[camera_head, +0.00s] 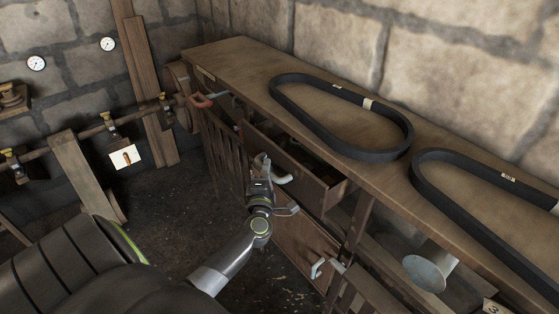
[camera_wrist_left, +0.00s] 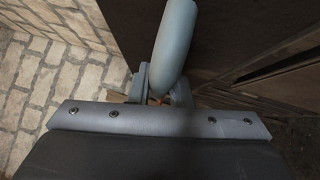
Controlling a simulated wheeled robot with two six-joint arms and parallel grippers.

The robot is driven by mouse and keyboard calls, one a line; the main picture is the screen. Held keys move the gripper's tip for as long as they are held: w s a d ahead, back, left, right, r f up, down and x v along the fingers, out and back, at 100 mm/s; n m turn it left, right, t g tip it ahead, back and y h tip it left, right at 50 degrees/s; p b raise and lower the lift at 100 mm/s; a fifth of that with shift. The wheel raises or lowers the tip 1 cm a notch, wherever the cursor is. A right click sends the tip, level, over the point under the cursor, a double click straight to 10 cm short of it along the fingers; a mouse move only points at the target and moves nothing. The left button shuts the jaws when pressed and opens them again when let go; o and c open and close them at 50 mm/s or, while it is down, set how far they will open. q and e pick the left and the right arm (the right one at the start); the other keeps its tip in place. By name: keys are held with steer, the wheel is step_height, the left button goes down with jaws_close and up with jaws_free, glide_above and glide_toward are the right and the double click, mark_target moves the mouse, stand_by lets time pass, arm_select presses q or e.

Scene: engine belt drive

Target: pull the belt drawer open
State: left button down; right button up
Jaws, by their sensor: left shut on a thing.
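The belt drawer (camera_head: 308,188) is a wooden drawer under the long workbench. It stands partly open, with a dark gap and its inside showing behind the front board. A pale curved handle (camera_head: 279,178) is on its front; it also shows large in the left wrist view (camera_wrist_left: 176,42). My left gripper (camera_head: 264,164) is at this handle and shut on it. In the left wrist view the gripper's fingers (camera_wrist_left: 157,88) sit on either side of the handle's near end. The fingertips are partly hidden. My right gripper is not in view.
Two black belts (camera_head: 283,106) (camera_head: 440,185) lie on the workbench (camera_head: 222,58). Below are a lower door with a pale handle (camera_head: 318,268) and a metal funnel-like piece (camera_head: 425,274). An orange-handled tool (camera_head: 203,100) is at the bench's far end. The floor left of the drawer is clear.

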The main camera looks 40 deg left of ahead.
arm_select(q)
steer(key=s+a+p, duration=0.1)
steer(key=s+a, duration=0.1)
steer(key=s, duration=0.9)
steer(key=shift+s+a, duration=0.35)
steer(key=shift+a, duration=0.05)
steer(key=c, duration=1.3)
jaws_free()
steer(key=shift+b+v, duration=3.6)
steer(key=shift+v, duration=5.05)
